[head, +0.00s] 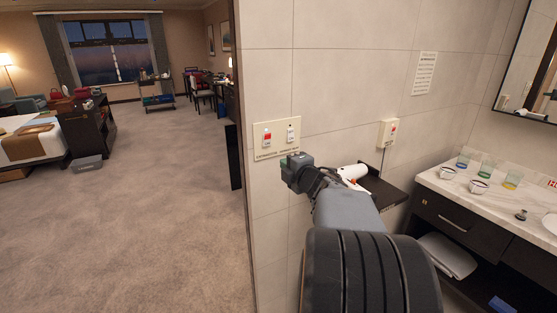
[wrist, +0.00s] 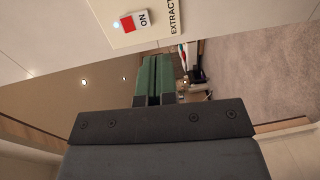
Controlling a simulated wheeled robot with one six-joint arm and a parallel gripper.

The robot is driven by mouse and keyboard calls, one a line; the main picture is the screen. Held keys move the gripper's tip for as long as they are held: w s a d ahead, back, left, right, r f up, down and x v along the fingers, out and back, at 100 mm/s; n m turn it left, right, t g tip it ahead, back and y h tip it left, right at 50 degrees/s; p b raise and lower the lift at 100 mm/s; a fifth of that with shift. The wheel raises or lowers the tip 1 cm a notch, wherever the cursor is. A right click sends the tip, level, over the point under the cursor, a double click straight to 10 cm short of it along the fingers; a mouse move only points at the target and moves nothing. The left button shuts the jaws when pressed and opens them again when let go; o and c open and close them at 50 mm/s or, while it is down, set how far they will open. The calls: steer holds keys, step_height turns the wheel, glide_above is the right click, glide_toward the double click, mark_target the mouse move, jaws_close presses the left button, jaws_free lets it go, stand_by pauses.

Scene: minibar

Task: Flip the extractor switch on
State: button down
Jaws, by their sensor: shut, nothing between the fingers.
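The switch plate (head: 277,140) is on the tiled wall, with two switches side by side. The left switch (head: 267,138) shows red, and small lettering under it is too small to read surely in the head view. In the wrist view a switch with a red face (wrist: 128,24) stands beside the word ON, a small pale light and lettering starting EXTRACT. The right switch (head: 291,134) looks white. My gripper (head: 287,161) is shut and empty, just below the plate, apart from the switches as far as I can see. Its green fingers (wrist: 152,75) lie together in the wrist view.
A marble counter (head: 440,180) with glasses stands at right. The carpeted floor at left is open.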

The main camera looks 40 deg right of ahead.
steer(key=shift+s+a+f, duration=0.1)
steer(key=shift+s+a, duration=0.05)
steer(key=shift+s, duration=0.7)
steer(key=shift+s+a+f, duration=0.1)
steer(key=shift+s, duration=0.75)
steer(key=s+d+f+m+g+h, duration=0.4)
steer(key=s+f+m+g+h, duration=0.4)
steer(key=m, duration=0.7)
steer(key=s+a+f+g+y, duration=0.1)
steer(key=a+f+y, duration=0.1)
steer(key=a, duration=0.7)
steer(key=s+a+f+m+g+y, duration=0.1)
steer(key=a+y, duration=0.4)
steer(key=a, duration=0.5)
steer(key=s+a+f+g+y, duration=0.3)
steer(key=a, duration=0.6)
steer(key=shift+a+f+m, duration=0.15)
steer(key=shift+f+m, duration=0.05)
steer(key=shift+m, duration=0.1)
